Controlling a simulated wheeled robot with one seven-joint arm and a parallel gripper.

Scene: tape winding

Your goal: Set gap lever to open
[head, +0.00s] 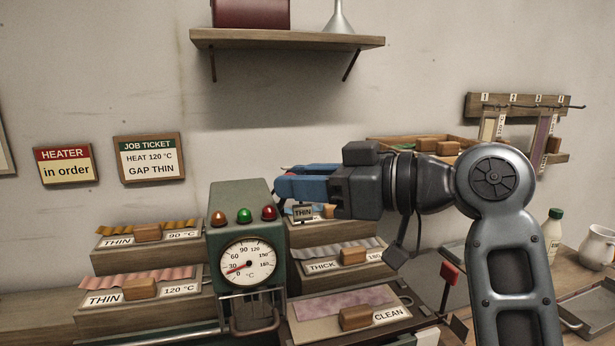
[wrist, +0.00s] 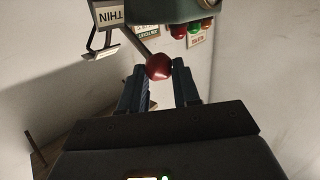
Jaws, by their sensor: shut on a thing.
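The gap lever is a thin rod with a red ball knob (wrist: 158,66), seen in the wrist view at the side of the green machine (head: 240,203). My gripper (head: 285,186) reaches in from the right beside the machine's upper part. In the wrist view my gripper (wrist: 158,73) has its two blue fingers on either side of the knob, shut on it. A small THIN plate (head: 303,212) stands just right of the machine, below my fingers. It also shows in the wrist view (wrist: 109,15), beside the lever rod. The lever's lower end is hidden in the head view.
The machine carries several lamps and a dial gauge (head: 248,262) with its needle near the low end. Strip trays flank it, including one marked CLEAN (head: 389,314). A wall shelf (head: 285,40) hangs above. A red paddle (head: 450,273) stands below my arm. A bottle and mug are far right.

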